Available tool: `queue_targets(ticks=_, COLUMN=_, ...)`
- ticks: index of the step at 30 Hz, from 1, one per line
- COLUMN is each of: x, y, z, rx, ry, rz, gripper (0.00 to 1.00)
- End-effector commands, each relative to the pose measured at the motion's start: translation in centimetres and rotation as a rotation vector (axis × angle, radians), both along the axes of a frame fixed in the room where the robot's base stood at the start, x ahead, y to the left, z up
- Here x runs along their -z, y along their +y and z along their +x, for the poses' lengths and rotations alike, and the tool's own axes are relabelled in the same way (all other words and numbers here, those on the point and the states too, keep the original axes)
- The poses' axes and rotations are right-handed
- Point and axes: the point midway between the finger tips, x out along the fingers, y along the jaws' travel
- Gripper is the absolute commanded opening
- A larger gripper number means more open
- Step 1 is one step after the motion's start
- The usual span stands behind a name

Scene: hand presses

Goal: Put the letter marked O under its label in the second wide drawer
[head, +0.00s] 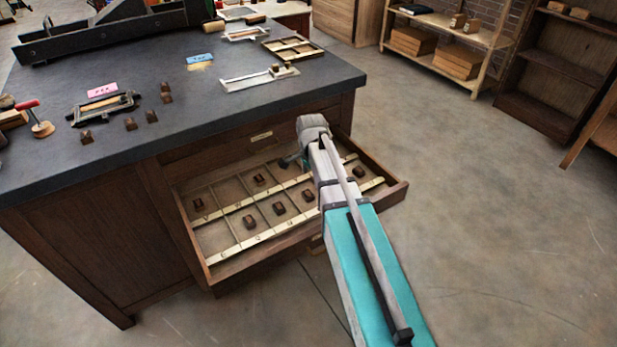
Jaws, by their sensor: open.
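A wide drawer (207,271) is pulled out of the cabinet, below a closed drawer front (215,147). It is split into compartments, with pale label strips (245,243) whose marks are too small to read. Several dark brown letter blocks lie inside, among them one at the front (249,221) and one at the back left (198,204). Several similar blocks (130,123) stand on the dark worktop. I cannot tell which block is marked O. My gripper (287,162) is over the back of the open drawer, open, small and partly hidden by my arm. I see nothing held in it.
The worktop (215,97) carries a dark framed tray (104,107), a pink card (103,90), a blue card (200,58), metal trays (260,78) and a red-handled tool (38,122). Shelves (450,35) stand at the back right. The floor to the right is clear.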

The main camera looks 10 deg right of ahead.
Motion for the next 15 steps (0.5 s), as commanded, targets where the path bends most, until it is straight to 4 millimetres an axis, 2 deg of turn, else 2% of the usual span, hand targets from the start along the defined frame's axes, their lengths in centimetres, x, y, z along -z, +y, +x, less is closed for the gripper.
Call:
queue_targets(ticks=1, x=-0.9, y=0.0, z=0.0, rx=0.0, ry=0.0, rz=0.0, gripper=0.9)
queue_targets(ticks=15, x=-4.5, y=0.0, z=0.0, rx=0.0, ry=0.0, rz=0.0, gripper=0.9)
